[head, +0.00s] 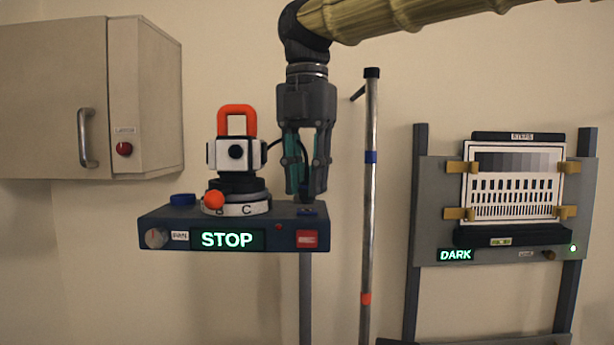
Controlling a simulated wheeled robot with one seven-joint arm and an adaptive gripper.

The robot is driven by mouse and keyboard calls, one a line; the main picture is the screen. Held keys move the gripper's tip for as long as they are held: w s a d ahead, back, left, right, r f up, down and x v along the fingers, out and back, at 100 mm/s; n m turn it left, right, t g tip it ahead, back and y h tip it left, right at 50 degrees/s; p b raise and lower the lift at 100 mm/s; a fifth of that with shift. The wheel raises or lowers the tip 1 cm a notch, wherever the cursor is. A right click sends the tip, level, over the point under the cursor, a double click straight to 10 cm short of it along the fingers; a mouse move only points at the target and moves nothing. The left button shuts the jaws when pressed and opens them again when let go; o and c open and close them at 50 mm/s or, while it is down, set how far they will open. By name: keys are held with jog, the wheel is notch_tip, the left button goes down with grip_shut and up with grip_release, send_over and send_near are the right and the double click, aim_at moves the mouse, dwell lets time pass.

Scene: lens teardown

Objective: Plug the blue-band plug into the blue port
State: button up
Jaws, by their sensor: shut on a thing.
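My gripper (306,192) points down over the right end of a dark box (160,221) and is shut on a dark plug, mostly hidden between the fingers. A dark cable (273,144) arcs from the white device (222,154) towards the fingers. I cannot make out the plug's blue band. A small blue patch (308,211), possibly the blue port, shows on the box top just below the fingertips. I cannot tell whether the plug touches it or is seated. The box's display (228,240) reads STOP.
The white device has an orange handle (236,108) and stands on a lettered round base (244,209). An orange ball (214,200) and a blue cap (182,199) are left. A banded pole (370,200) stands close right. A chart panel (433,205) showing DARK is farther right.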

jog(key=shift+f, duration=0.55)
jog(key=o, duration=0.9)
jog(key=shift+r, duration=0.1)
notch_tip(320, 180, up, 12)
jog(key=shift+f, duration=0.1)
dwell(0.3)
